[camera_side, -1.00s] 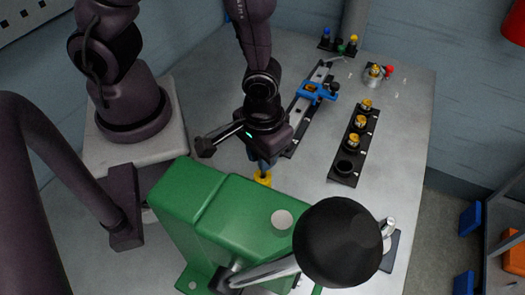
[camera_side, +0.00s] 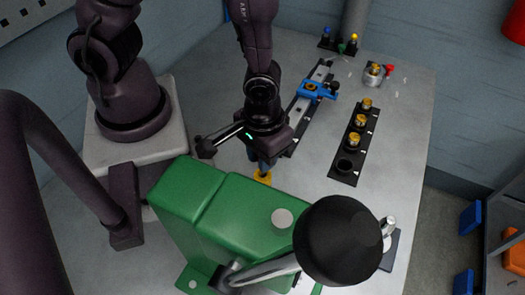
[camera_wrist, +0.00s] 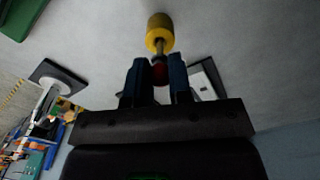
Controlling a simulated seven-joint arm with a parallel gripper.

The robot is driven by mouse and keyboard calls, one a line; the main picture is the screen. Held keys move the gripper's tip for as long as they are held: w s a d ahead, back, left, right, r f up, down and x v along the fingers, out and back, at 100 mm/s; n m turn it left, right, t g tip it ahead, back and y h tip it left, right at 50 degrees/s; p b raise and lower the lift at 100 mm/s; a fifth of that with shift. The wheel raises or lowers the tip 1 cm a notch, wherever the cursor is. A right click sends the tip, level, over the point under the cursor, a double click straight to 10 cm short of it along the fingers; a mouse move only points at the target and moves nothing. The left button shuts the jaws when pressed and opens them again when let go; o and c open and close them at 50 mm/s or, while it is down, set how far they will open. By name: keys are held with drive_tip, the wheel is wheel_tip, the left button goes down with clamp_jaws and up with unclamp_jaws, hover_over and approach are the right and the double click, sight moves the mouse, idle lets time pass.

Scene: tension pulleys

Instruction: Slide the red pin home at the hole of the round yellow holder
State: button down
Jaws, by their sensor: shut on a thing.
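A large green machine (camera_side: 215,215) with a black ball knob (camera_side: 337,242) stands close in front of my gripper. A rail with a blue clamp (camera_side: 316,91) lies behind to the right. A black strip (camera_side: 345,172) holds several brass-coloured parts. Grey table between them is clear.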

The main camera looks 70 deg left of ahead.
drive_tip(key=shift+f, duration=1.2)
drive_tip(key=shift+f, duration=0.15)
drive_tip(key=shift+f, duration=0.3)
drive_tip(key=c, duration=1)
unclamp_jaws()
drive_tip(key=shift+o, duration=0.2)
drive_tip(key=shift+r, duration=0.1)
